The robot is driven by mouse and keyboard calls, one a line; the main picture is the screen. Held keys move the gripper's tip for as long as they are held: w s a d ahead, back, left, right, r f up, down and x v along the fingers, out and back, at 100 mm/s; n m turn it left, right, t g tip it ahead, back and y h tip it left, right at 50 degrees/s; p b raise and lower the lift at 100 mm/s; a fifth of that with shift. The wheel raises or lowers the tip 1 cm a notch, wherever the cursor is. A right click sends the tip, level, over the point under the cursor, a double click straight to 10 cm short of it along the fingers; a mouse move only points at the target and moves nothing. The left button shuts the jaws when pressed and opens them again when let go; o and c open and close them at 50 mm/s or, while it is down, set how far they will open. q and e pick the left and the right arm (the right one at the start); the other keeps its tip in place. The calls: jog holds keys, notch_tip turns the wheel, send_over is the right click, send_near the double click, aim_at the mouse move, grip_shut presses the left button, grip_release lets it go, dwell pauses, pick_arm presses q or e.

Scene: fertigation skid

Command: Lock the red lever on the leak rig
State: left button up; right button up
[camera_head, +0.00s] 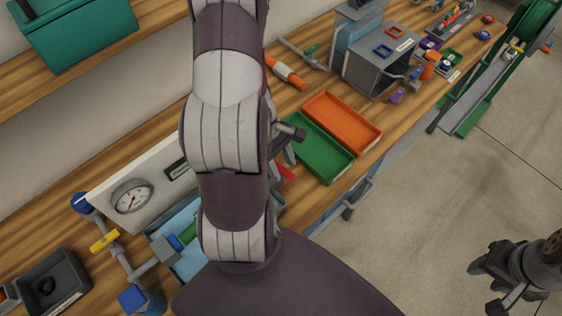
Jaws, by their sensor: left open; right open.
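The leak rig has a white panel (154,200) with a round gauge (131,197) and grey pipework with blue fittings at the lower left. A red lever (286,172) shows as a small piece just right of my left arm; the rest is hidden behind the arm. My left gripper (288,149) is open and mostly hidden by my arm, with a part showing close to the red lever. I cannot tell whether it touches the lever. My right gripper (492,290) is open and empty at the lower right, over the floor, away from the bench.
A green tray (325,159) and an orange tray (345,122) lie right of my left gripper. A yellow handle (104,240) sits on the rig's pipe. A grey box (378,72) and small parts stand farther back. A black bin (62,272) is at lower left.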

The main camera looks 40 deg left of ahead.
pick_arm(q)
jog(key=shift+c, duration=0.3)
grip_shut()
jog(key=shift+s+r+m+p, duration=0.2)
jog(key=shift+s+m+p, duration=0.1)
jog(key=shift+m+p, duration=0.25)
jog(key=shift+f+g, duration=0.2)
jog(key=shift+g, duration=0.1)
jog(key=shift+o, duration=0.3)
grip_release()
jog(key=shift+r, duration=0.1)
jog(key=shift+w+a+r, duration=0.1)
jog(key=shift+a+r, duration=0.15)
jog(key=shift+r, duration=0.1)
jog(key=v, duration=1.1)
jog(key=shift+a+r, duration=0.2)
jog(key=shift+r, duration=0.15)
